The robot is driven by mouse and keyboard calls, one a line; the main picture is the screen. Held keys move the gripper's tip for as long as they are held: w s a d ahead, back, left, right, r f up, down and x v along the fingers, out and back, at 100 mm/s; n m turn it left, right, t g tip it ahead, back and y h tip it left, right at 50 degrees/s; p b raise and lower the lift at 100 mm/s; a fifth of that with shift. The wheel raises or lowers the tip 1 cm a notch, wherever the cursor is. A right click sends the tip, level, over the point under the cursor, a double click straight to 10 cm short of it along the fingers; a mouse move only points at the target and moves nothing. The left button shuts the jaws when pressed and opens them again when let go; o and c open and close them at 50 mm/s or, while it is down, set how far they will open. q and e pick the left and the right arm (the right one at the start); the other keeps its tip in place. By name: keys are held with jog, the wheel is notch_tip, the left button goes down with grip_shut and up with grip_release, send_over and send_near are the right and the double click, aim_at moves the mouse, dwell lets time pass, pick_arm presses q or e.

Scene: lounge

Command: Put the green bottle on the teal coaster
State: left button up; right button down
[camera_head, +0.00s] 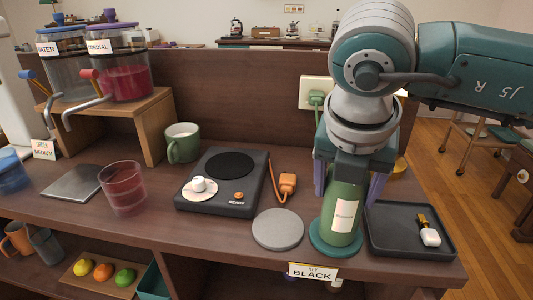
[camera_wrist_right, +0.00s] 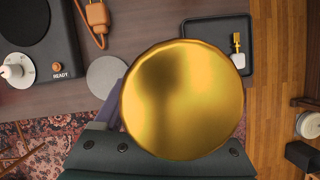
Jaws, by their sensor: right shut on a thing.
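The green bottle (camera_head: 341,219) with a pale label is upright between the purple fingers of my right gripper (camera_head: 347,182), which is shut on it from above. The bottle's base is over the teal coaster (camera_head: 318,247), near the counter's front edge. It looks to be on the coaster, but I cannot tell if it touches. The right wrist view shows the bottle's round gold cap (camera_wrist_right: 182,100) close up, hiding the bottle's body and the coaster. My left gripper is not in view.
A grey round coaster (camera_head: 278,229) lies just left of the teal one. A black tray (camera_head: 398,240) with a small brush-like thing is close on the right. A hot plate (camera_head: 245,182), an orange plug (camera_head: 288,184), a red glass (camera_head: 123,190) and a green mug (camera_head: 182,146) stand further left.

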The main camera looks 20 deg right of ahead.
grip_release()
jog(key=p+v, duration=0.2)
jog(key=v, duration=1)
jog(key=shift+w, duration=0.1)
